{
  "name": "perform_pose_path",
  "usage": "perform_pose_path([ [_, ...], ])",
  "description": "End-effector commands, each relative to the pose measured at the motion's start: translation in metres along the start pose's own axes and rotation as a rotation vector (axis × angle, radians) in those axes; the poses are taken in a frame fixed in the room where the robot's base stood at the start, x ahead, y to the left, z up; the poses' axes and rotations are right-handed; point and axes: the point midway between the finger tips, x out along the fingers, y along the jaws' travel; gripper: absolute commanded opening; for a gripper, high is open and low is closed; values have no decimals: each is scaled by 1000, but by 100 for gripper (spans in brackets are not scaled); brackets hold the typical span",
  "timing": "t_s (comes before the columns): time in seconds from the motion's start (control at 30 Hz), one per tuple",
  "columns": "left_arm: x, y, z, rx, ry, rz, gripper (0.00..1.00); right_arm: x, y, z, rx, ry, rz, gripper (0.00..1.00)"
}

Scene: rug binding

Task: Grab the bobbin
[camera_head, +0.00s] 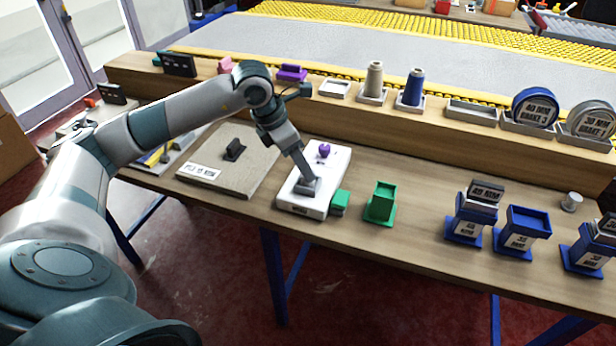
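A small silver cylinder (571,201), which may be the bobbin, stands on the right part of the table between the blue stands. My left arm comes in from the left, and my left gripper (308,182) points down over the front part of a white block (333,172). The gripper is far to the left of the silver cylinder. Its fingers are too small and merged with a grey part there to tell open from shut. A purple knob-like piece (324,150) is on the white block behind the gripper. My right gripper is not in view.
A green piece (340,203) and a green holder (381,203) are right of the white block. Blue stands (521,229) fill the right. A grey cone spool (374,80), a blue cone spool (413,88) and tape rolls (534,108) stand on the raised shelf.

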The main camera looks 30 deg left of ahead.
Motion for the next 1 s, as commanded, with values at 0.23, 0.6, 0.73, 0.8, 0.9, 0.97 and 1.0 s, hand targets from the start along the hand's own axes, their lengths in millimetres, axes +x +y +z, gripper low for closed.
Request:
perform_pose_path([
  [0.23,27,1,1,-2,2,-1,50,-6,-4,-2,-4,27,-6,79],
  [0.6,32,1,1,-1,0,0,50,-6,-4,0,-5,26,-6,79],
  [0.73,32,1,1,-1,0,0,50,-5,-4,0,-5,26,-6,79],
  [0.8,32,1,1,-1,0,0,46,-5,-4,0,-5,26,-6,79],
  [0.9,31,1,1,-1,0,0,22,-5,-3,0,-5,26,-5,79],
  [0.97,31,1,1,-1,0,0,7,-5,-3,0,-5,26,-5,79],
  [1.0,31,1,1,-1,0,0,7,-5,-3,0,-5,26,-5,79],
])
